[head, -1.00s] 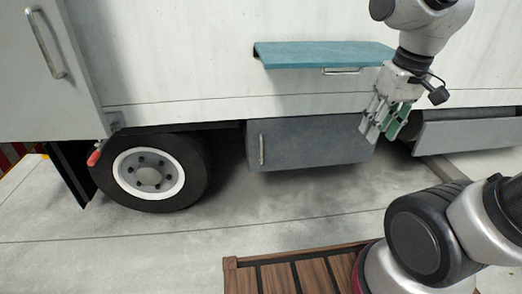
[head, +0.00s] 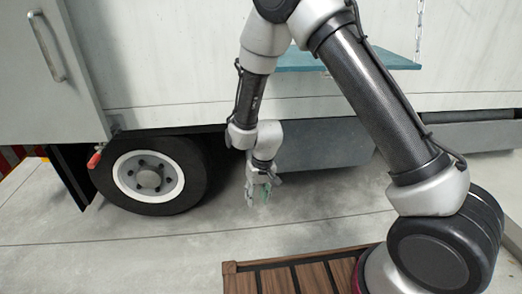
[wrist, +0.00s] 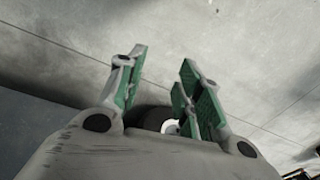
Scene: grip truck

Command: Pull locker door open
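The grey locker (head: 325,146) hangs under the white truck body, right of the wheel. Its left part and the upright handle seen there earlier are hidden behind my arm, and its front looks closed. My gripper (head: 258,200) points down in front of the locker's left side, low over the concrete. I cannot tell whether it touches the locker. In the wrist view my gripper (wrist: 163,58) is open, its green-padded fingers apart with nothing between the tips. No handle shows in the wrist view.
A black wheel (head: 148,178) stands just left of my gripper. A teal shelf (head: 345,60) juts out above the locker, with a chain at its right. A wooden slatted deck (head: 262,278) lies at the front. The concrete floor (head: 120,245) is clear at front left.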

